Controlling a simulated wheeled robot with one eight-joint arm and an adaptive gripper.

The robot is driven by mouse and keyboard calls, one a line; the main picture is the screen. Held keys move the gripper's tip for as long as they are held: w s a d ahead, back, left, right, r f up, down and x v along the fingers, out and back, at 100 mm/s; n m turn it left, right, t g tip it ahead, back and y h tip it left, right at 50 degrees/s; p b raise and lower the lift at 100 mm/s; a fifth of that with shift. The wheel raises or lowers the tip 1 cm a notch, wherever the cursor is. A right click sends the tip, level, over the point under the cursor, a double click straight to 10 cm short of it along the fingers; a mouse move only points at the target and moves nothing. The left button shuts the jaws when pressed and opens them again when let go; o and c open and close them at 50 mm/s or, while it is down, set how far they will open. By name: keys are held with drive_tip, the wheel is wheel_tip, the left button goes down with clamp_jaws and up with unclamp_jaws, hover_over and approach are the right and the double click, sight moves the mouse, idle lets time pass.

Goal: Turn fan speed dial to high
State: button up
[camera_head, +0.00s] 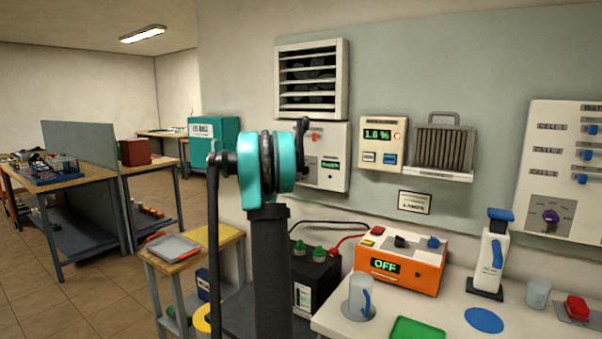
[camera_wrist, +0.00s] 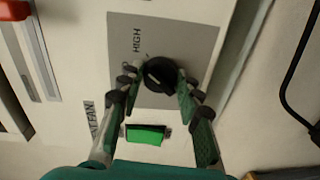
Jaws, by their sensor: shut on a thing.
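The fan speed dial (camera_wrist: 159,74) is a round black knob on a grey plate in the wrist view. The word HIGH is printed sideways at its upper left. My gripper (camera_wrist: 157,76) has a finger on each side of the dial and is shut on it. Which way the dial points is too small to tell.
A meter reading 1.6 % (camera_head: 383,143) and a grey finned unit (camera_head: 441,148) hang to the right. Below are an orange charger showing OFF (camera_head: 405,262), a black battery (camera_head: 313,280) with cables, and a white bench (camera_head: 455,290) with a mug (camera_head: 359,296).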

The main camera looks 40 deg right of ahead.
drive_tip(key=shift+m, duration=1)
drive_tip(key=o, duration=1.1)
drive_tip(key=shift+o, duration=0.2)
drive_tip(key=v, duration=1.2)
drive_tip(key=shift+s, duration=0.2)
